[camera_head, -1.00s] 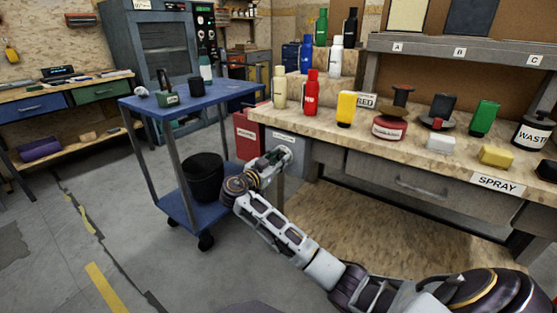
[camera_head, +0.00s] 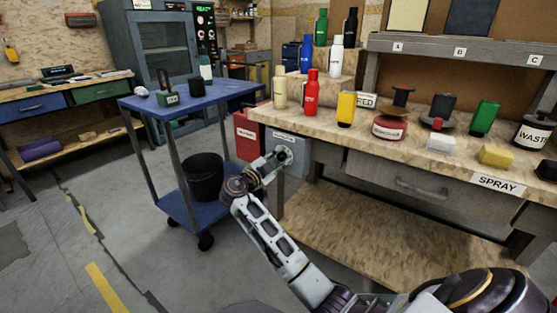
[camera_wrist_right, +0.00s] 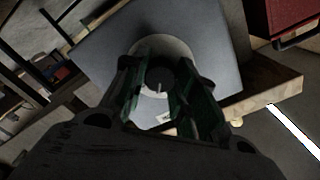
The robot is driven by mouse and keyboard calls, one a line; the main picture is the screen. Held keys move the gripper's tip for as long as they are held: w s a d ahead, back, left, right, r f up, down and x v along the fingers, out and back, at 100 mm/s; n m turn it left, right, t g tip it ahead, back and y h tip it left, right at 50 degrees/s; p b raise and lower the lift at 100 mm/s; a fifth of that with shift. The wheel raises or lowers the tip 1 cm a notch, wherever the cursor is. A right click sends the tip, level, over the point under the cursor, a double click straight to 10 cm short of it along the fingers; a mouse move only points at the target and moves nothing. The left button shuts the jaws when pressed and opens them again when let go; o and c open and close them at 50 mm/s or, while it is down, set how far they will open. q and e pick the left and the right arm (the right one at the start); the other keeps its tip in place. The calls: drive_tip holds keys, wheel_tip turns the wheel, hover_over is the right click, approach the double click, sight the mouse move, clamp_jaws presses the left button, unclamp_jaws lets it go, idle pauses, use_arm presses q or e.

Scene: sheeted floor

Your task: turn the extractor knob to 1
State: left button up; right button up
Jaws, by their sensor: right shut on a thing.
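The extractor control is a grey box (camera_head: 300,153) with a label on its upper front, at the left end of the workbench. In the right wrist view its face (camera_wrist_right: 95,50) carries a pale round dial (camera_wrist_right: 176,43) with a dark knob (camera_wrist_right: 160,74) at the centre and a light mark on the knob. My right gripper (camera_head: 281,158) is at the front of the box. In the right wrist view its fingers (camera_wrist_right: 160,88) lie on both sides of the knob, shut on it. The numbers on the dial are too small or hidden to read. My left gripper is not in view.
A red box (camera_head: 247,136) is just left of the grey box. A blue cart (camera_head: 235,92) with a black bin (camera_head: 203,178) stands to the left. Several bottles and a spray sign (camera_head: 497,183) are on the workbench (camera_head: 375,143). Open floor lies at the front left.

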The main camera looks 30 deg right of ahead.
drive_tip(key=shift+m, duration=0.5)
drive_tip(key=shift+c, duration=0.2)
drive_tip(key=o, duration=1.1)
drive_tip(key=shift+c, duration=0.2)
drive_tip(key=shift+a, duration=0.1)
drive_tip(key=v, duration=0.7)
drive_tip(key=shift+a, duration=0.2)
drive_tip(key=shift+s+f, duration=0.1)
drive_tip(key=shift+s, duration=0.15)
